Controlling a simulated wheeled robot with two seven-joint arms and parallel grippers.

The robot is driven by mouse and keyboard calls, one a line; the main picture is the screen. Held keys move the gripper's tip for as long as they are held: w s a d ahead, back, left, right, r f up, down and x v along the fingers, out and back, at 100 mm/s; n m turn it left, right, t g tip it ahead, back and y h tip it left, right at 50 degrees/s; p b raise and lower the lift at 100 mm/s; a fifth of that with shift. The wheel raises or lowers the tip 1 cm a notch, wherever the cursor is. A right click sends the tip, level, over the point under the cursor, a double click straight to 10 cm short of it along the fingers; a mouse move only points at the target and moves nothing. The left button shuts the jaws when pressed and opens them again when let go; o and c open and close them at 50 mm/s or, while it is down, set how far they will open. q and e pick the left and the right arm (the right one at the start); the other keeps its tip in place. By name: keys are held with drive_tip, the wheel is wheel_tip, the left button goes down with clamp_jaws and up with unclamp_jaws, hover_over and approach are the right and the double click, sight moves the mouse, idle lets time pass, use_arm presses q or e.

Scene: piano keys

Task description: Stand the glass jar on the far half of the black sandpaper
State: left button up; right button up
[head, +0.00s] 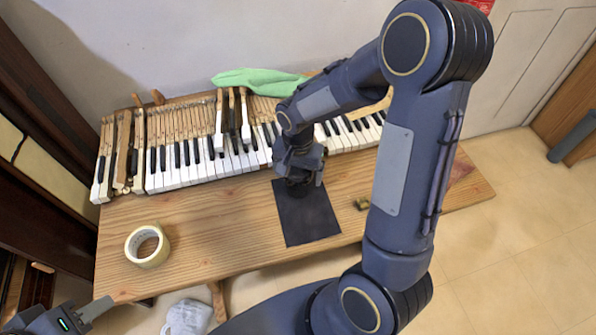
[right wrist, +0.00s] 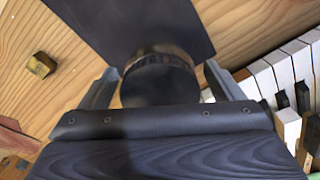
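The black sandpaper (head: 309,222) lies flat on the wooden table and also shows in the right wrist view (right wrist: 140,22). The glass jar (right wrist: 158,82), dark and round, is at the sandpaper's far end. In the head view it is mostly hidden under my right gripper (head: 300,180). In the right wrist view the jar sits between the two spread fingers of my right gripper (right wrist: 162,75), with small gaps showing beside it. I cannot tell whether its base touches the sandpaper. My left gripper (head: 75,318) is at the bottom left corner, partly cut off and away from the jar.
Piano keys (head: 180,175) run along the back of the table (head: 200,235), close behind the sandpaper. A tape roll (head: 147,246) lies at the left. A small brass-coloured block (head: 362,203) lies right of the sandpaper. A green cloth (head: 258,81) lies behind the keys.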

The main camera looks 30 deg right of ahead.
drive_tip(key=shift+r, duration=0.1)
wheel_tip(320, 180, up, 12)
drive_tip(key=shift+f+p, duration=0.1)
drive_tip(key=shift+p, duration=0.3)
drive_tip(key=s+a+r+n+t+y, duration=0.2)
drive_tip(key=s+n, duration=0.1)
drive_tip(key=s, duration=0.5)
drive_tip(key=s+a+r+n+t+y, duration=0.1)
drive_tip(key=s+a+r+n+t, duration=0.1)
drive_tip(key=s, duration=0.7)
drive_tip(key=shift+r+n+t+y, duration=0.35)
drive_tip(key=shift+n+t, duration=0.45)
drive_tip(key=shift+n, duration=0.5)
